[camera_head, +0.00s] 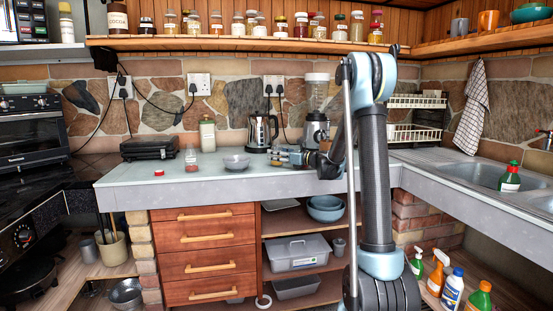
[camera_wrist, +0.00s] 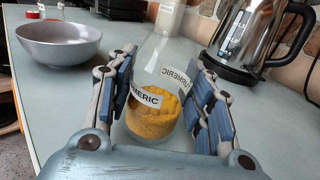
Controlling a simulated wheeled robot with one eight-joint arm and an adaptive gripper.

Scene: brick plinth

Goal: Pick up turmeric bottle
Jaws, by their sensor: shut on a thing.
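The turmeric bottle (camera_wrist: 154,112) is clear, with yellow-orange powder at its bottom and a white label reading TURMERIC. In the wrist view it sits between the two blue-padded fingers of my gripper (camera_wrist: 160,105), which is shut on it. The bottle looks slightly tilted in that view, and I cannot tell whether it touches the counter. In the head view my gripper (camera_head: 288,156) is low over the counter in front of the kettle, and the bottle is hard to make out there.
A grey bowl (camera_head: 236,162) stands on the counter (camera_head: 210,177) left of my gripper; a clear jar (camera_head: 191,160) and a red lid (camera_head: 159,173) are farther left. A steel kettle (camera_head: 262,132) and a blender (camera_head: 316,125) stand close behind. The left front counter is clear.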

